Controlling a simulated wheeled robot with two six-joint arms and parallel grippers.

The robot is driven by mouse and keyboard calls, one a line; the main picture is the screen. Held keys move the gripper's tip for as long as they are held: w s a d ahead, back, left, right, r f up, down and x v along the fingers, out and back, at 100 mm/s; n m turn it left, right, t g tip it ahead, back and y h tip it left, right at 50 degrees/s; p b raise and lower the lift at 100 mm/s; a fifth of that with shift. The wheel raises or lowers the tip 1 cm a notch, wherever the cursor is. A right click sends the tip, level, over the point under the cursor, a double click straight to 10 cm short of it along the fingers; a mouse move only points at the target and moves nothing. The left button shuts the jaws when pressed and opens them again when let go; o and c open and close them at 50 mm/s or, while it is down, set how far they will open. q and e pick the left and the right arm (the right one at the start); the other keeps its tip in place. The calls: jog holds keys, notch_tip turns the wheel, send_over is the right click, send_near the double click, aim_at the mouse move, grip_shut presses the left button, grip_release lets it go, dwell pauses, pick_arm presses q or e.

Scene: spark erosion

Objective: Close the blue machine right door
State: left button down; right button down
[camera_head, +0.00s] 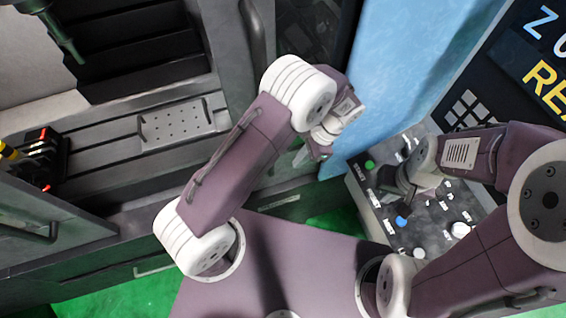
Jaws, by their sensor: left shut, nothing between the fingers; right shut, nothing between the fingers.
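The machine's right door (228,62) is a grey panel with a vertical bar handle (257,35), at the top centre. It stands open, with the machine's interior showing to its left. My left arm crosses in front of its lower part. My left gripper (302,157) is shut and empty, below and right of the handle and apart from it. The blue side of the machine (405,60) rises just right of this gripper. My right gripper (393,183) is shut and empty over the control panel; whether it touches the panel is unclear.
The left door (45,215) with its handle shows at the lower left. Inside the machine are a slotted bed, a perforated plate (178,122) and a black-and-red fixture (38,160). The button panel (425,220) and a lettered screen (530,65) lie right. Green floor (120,295) shows below.

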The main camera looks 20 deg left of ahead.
pick_arm(q)
jog(key=s+a+p, duration=0.1)
jog(key=s+a+f+p, duration=0.1)
jog(key=a, duration=0.1)
jog(key=s+a+f+p, duration=0.1)
jog(key=shift+a, duration=0.4)
jog(key=shift+s+r, duration=0.1)
jog(key=shift+s, duration=0.05)
